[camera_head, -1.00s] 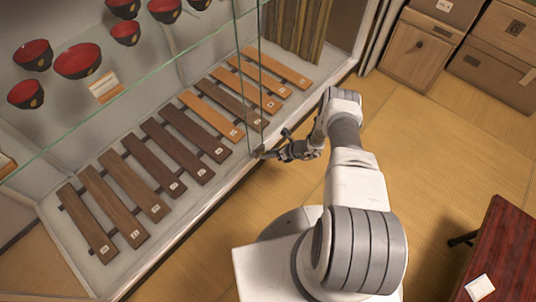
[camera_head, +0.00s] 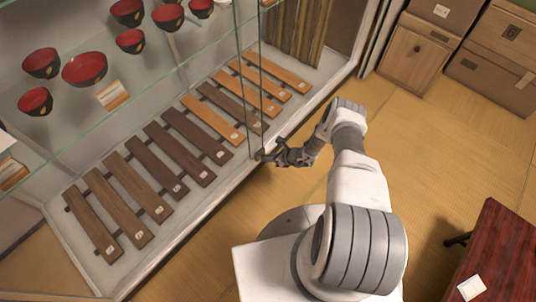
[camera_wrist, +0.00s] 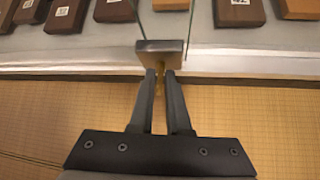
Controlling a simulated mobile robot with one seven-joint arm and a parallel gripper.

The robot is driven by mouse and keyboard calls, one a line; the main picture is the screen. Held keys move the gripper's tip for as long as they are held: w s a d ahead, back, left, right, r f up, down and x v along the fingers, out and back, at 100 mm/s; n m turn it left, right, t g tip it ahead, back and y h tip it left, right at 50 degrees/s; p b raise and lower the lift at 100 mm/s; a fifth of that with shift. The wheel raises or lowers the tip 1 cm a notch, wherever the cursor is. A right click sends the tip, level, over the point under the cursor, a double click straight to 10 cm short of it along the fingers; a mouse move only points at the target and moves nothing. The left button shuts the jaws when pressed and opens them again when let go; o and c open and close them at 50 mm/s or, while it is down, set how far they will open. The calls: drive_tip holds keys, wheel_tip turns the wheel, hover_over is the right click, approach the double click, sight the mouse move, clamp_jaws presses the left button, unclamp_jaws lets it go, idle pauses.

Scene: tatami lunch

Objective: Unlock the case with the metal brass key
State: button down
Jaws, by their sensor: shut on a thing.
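The glass display case (camera_head: 207,208) stands along the left and middle of the head view. A small dark metal lock (camera_wrist: 160,47) sits at the edges of its glass panes, at the top middle of the wrist view. My gripper (camera_wrist: 160,76) is directly in front of the lock, its two fingers pinching a thin brass key (camera_wrist: 159,90). Most of the key is hidden between the fingers, and its front end meets the lock. I cannot tell how deep it is in. In the head view my gripper (camera_head: 268,157) reaches the case's front edge.
Inside the case are wooden slat instruments (camera_head: 180,133) and, on a glass shelf, several red-and-black bowls (camera_head: 85,69). Wooden boxes (camera_head: 413,55) stand at the back right. A dark red table (camera_head: 497,255) is at the lower right. The tatami floor (camera_head: 440,150) between is clear.

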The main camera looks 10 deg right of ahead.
drive_tip(key=shift+a+r+n+t+h+p, duration=0.2)
drive_tip(key=shift+n+t+h+p, duration=0.3)
drive_tip(key=shift+p, duration=1.15)
drive_tip(key=shift+h+p, duration=0.3)
drive_tip(key=shift+p, duration=0.05)
drive_tip(key=shift+f, duration=0.15)
drive_tip(key=c, duration=1)
unclamp_jaws()
drive_tip(key=shift+s, duration=0.1)
drive_tip(key=shift+d, duration=0.1)
drive_tip(key=p+v, duration=0.8)
drive_tip(key=v, duration=0.9)
drive_tip(key=shift+s, duration=0.25)
